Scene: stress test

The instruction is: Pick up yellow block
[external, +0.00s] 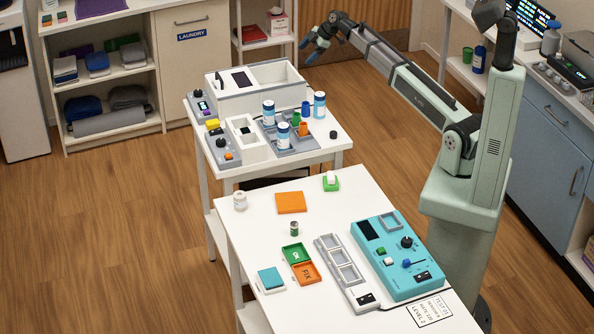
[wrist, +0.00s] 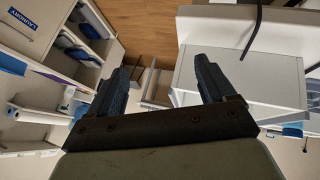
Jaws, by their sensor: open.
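A small yellow block (external: 212,124) shows in the external view at the left side of the rear white table (external: 328,148), by a grey unit with a black knob. Whether it lies loose or is part of the unit is too small to tell. My gripper (external: 308,52) is raised behind that table, up and to the right of the yellow block and well apart from it. In the wrist view my gripper (wrist: 164,66) has its two dark fingers spread with nothing between them. I cannot make out the yellow block in the wrist view.
Blue-and-white bottles (external: 268,113) and small coloured cylinders stand right of the yellow block. A large white box unit (external: 256,88) stands behind it. The front table (external: 252,222) holds a teal control panel (external: 397,270), trays and an orange square (external: 291,202).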

